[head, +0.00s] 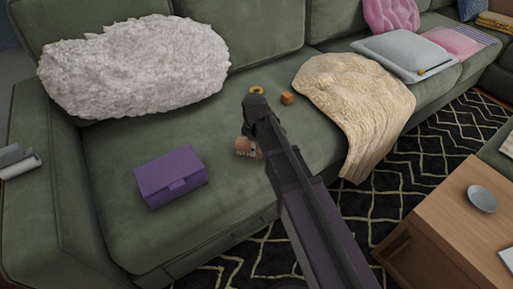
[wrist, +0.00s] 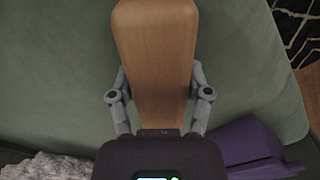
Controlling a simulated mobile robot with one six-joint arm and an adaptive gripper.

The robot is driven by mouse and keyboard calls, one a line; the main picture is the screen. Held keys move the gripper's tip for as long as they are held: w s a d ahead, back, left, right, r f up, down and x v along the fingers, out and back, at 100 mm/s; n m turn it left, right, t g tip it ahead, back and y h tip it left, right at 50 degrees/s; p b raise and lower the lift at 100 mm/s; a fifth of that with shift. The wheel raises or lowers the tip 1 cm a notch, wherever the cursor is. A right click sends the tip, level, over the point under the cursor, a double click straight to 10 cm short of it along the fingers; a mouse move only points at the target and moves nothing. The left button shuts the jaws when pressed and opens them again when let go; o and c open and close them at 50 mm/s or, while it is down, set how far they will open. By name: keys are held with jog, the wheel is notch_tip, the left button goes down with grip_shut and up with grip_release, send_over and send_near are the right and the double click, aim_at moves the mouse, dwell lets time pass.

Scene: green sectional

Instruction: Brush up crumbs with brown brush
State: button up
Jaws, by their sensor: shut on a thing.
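A brown wooden brush (wrist: 155,50) fills the middle of the wrist view, and my gripper (wrist: 158,85) is shut on it with one finger on each side. In the head view, a small part of the brown brush (head: 242,145) shows below my arm's end, over the green seat. Most of the brush is hidden there by my gripper (head: 252,149) and arm. I cannot tell if it touches the seat, and its bristles are not clear. I make out no crumbs in either view.
A purple box (head: 171,176) sits left of my gripper. A small orange cube (head: 287,98) and a yellow ring-like item (head: 256,89) lie behind it. A white fluffy cushion (head: 135,68), a cream blanket (head: 355,100) and a wooden table (head: 445,230) stand around.

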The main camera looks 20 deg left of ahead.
jog(key=shift+r, duration=0.15)
notch_tip(320, 180, up, 6)
jog(key=p, duration=0.6)
dwell(0.6)
jog(key=shift+r+p, duration=1.4)
jog(key=shift+p, duration=0.1)
